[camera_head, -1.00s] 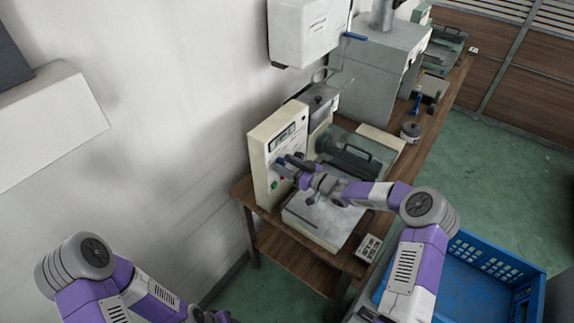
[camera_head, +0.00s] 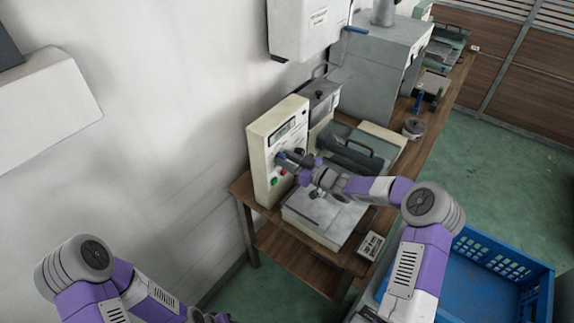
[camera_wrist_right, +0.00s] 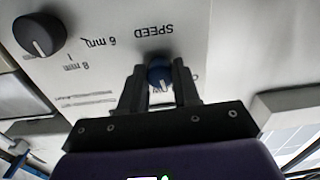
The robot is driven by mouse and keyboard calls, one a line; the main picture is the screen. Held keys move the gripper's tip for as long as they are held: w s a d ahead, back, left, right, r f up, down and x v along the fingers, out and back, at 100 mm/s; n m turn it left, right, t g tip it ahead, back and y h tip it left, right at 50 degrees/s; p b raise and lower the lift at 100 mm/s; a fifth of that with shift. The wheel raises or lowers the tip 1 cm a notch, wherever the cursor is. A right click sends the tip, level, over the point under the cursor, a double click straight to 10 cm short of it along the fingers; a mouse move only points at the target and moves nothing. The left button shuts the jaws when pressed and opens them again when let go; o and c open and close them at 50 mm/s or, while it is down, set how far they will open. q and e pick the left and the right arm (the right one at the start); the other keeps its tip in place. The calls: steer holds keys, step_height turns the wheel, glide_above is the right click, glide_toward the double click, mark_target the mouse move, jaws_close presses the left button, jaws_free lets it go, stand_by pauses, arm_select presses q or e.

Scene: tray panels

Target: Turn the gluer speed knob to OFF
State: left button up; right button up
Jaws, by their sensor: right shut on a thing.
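The gluer (camera_head: 262,160) is a cream upright control panel in the head view. The blue speed knob (camera_wrist_right: 159,72) shows in the right wrist view, below an upside-down SPEED label. A white mark on the knob points down in that picture, near partly hidden lettering. My right gripper (camera_wrist_right: 160,85) is shut on the knob, one dark finger on each side. In the head view my right gripper (camera_head: 287,160) meets the panel face and largely hides the knob. Any OFF label is not readable. My left gripper (camera_head: 212,317) is partly cut off at the bottom edge, its jaws unclear.
A dark knob (camera_wrist_right: 39,35) with 6 mm and 8 mm labels sits left in the wrist view. Green (camera_head: 274,182) and red (camera_head: 283,171) buttons lie below the right gripper. A tray panel machine stands right of the panel. A blue crate (camera_head: 535,300) stands at lower right.

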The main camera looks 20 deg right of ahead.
steer(key=shift+n+h+b, duration=0.3)
steer(key=shift+n+b, duration=3.4)
steer(key=shift+b, duration=0.6)
steer(key=o, duration=1.1)
steer(key=shift+c, duration=0.2)
steer(key=v, duration=0.7)
steer(key=shift+s+d+p, duration=0.2)
steer(key=shift+s+p, duration=0.05)
steer(key=shift+p, duration=0.15)
